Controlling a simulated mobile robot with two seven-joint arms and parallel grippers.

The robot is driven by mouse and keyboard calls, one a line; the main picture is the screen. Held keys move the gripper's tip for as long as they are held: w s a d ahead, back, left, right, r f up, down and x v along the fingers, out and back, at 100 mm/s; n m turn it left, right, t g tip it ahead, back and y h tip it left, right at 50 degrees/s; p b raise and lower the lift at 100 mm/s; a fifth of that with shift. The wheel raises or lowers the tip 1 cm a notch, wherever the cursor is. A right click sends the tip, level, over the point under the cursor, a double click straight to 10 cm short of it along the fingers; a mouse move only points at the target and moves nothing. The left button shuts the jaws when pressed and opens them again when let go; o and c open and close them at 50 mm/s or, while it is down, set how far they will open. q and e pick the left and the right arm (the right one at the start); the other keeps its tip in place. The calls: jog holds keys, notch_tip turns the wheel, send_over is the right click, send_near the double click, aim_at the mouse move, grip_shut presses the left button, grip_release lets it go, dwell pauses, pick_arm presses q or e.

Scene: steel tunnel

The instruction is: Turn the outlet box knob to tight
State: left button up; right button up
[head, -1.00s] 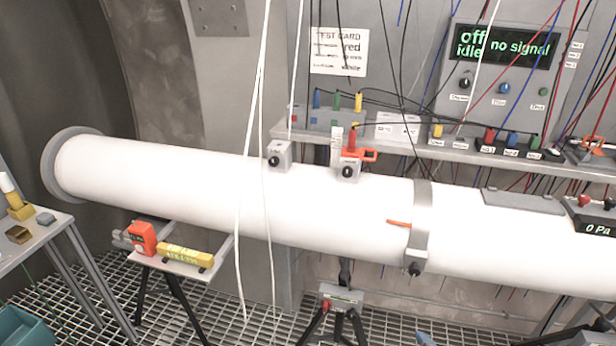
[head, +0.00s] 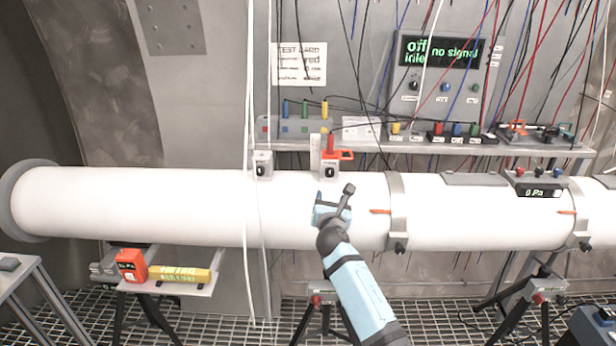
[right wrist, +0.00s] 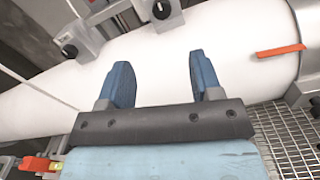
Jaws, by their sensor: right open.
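Two small grey boxes, each with a black knob, sit on top of the white pipe (head: 130,205). The left box (head: 263,163) stands alone; the right box (head: 329,169) has a red and orange part above it. Their labels are too small to read, so I cannot tell which is the outlet box. In the right wrist view, the left box's knob (right wrist: 69,50) and the right box's knob (right wrist: 161,10) show beyond the fingers. My right gripper (head: 335,198) is open and empty, in front of the pipe below the right box; its blue fingers (right wrist: 158,70) are apart. My left gripper is out of view.
A shelf (head: 470,145) with coloured plugs and cables runs behind the pipe. White cables (head: 249,120) hang in front of the pipe, left of the left box. A metal clamp (head: 397,210) with an orange tab rings the pipe to the right of my gripper.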

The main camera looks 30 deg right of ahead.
aim_at(330, 174)
jog(key=x, duration=1.2)
jog(key=shift+w+d, duration=0.2)
jog(key=shift+d, duration=0.15)
jog(key=shift+w+d, duration=0.35)
jog(key=shift+w, duration=0.25)
jog(key=shift+c, duration=0.4)
jog(key=c, duration=0.8)
jog(key=shift+c, duration=0.2)
